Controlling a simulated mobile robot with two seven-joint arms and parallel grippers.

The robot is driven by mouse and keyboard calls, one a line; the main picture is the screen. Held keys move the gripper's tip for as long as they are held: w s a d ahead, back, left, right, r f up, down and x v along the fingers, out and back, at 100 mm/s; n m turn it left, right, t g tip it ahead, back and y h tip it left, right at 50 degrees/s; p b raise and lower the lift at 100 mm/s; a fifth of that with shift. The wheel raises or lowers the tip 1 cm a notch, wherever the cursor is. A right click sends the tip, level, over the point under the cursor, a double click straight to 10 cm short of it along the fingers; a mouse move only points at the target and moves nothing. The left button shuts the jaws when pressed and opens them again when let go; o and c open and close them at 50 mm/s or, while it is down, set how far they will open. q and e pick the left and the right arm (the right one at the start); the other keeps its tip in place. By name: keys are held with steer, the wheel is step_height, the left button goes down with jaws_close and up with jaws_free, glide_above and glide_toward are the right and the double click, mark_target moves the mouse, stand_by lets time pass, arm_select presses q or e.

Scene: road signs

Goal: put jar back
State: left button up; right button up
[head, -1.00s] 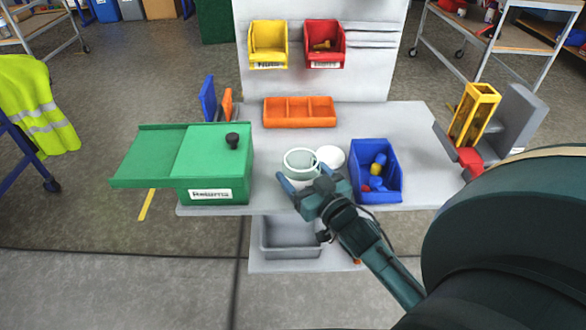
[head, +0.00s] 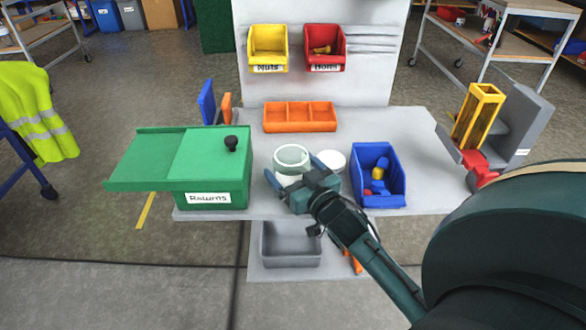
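The jar (head: 292,157) is a pale, round, open-topped glass vessel at the middle of the grey workbench (head: 330,203). A white round lid or disc (head: 333,159) lies to its right. My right gripper (head: 292,168) reaches in from the near right. Its two blue-grey fingers stand on either side of the jar and appear shut on it. The gripper's body hides the jar's lower near side, so I cannot tell whether its base touches the bench. My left gripper is not in view.
A green box labelled Returns (head: 212,172) stands left; a blue bin (head: 379,182) with small parts stands right. An orange divided tray (head: 300,128) lies behind. A grey bin (head: 290,260) sits below the bench's front. A yellow holder (head: 478,115) stands far right.

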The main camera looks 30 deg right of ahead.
steer(key=shift+o, duration=0.4)
steer(key=shift+r, duration=0.2)
steer(key=s, duration=0.7)
steer(key=shift+s+a, duration=0.1)
steer(key=shift+s, duration=0.15)
steer(key=shift+a, duration=0.1)
